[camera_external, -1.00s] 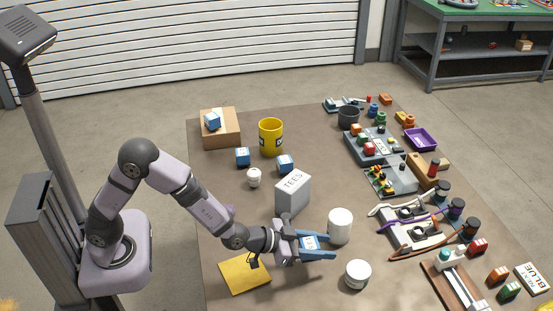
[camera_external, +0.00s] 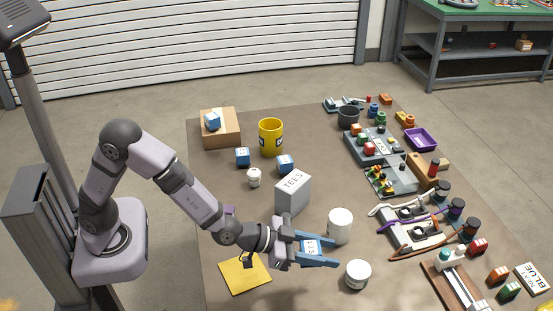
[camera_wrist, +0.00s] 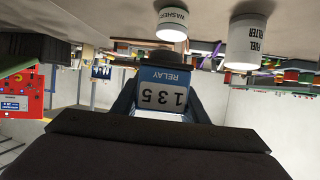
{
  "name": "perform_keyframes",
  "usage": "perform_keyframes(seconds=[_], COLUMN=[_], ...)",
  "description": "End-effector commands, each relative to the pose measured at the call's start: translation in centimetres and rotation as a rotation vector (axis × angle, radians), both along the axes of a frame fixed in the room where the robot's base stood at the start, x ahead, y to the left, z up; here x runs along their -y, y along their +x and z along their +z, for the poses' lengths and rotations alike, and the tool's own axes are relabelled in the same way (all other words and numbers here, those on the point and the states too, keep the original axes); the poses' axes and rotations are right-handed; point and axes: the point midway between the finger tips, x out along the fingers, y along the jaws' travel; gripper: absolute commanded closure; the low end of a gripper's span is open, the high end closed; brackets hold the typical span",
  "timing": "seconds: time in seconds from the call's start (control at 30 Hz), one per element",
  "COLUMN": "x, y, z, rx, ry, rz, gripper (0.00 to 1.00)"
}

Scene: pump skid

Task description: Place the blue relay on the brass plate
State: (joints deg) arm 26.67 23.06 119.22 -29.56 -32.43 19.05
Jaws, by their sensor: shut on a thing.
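The blue relay (camera_external: 311,246), with a white label reading 135, is between the blue fingers of my gripper (camera_external: 331,253). In the wrist view the relay (camera_wrist: 163,92) fills the space between the fingers, its label upside down. My gripper is shut on it. The brass plate (camera_external: 245,274) is a flat yellow square on the table, left of and apart from the gripper. Nothing lies on the plate. How high the relay is above the table is hard to tell.
A grey TEES box (camera_external: 293,194) stands just behind the gripper. A white fuel filter can (camera_external: 340,226) and a white washers jar (camera_external: 358,274) stand close by on the right. Other blue blocks (camera_external: 242,157) and a yellow mug (camera_external: 270,138) are further back.

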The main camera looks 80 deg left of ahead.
Motion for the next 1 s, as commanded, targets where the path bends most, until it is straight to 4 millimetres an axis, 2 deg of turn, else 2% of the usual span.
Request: perform_keyframes(seconds=[0.03,0.07,0.23,0.37,0.47,0.6,0.77,0.9,1.0], x=[1.8,2.7,6.5,7.2,6.4,2.9,-3.1,-7.8,-9.8], y=[-1.0,-1.6,-6.4,-10.3,-12.8,-15.5,-16.5,-16.7,-16.5], z=[0.8,0.8,-1.5,-3.7,-5.0,-6.5,-7.0,-5.1,-3.5], rx=[-0.006,-0.005,-0.011,-0.013,-0.011,-0.006,0.001,0.005,0.006], ry=[0.005,0.005,0.008,0.009,0.009,0.009,0.003,-0.005,-0.007], rz=[-0.035,-0.055,-0.143,-0.156,-0.127,-0.004,0.206,0.389,0.48], gripper=[0.86,0.86,0.86,0.86,0.86,0.86,0.86,0.86,0.86])
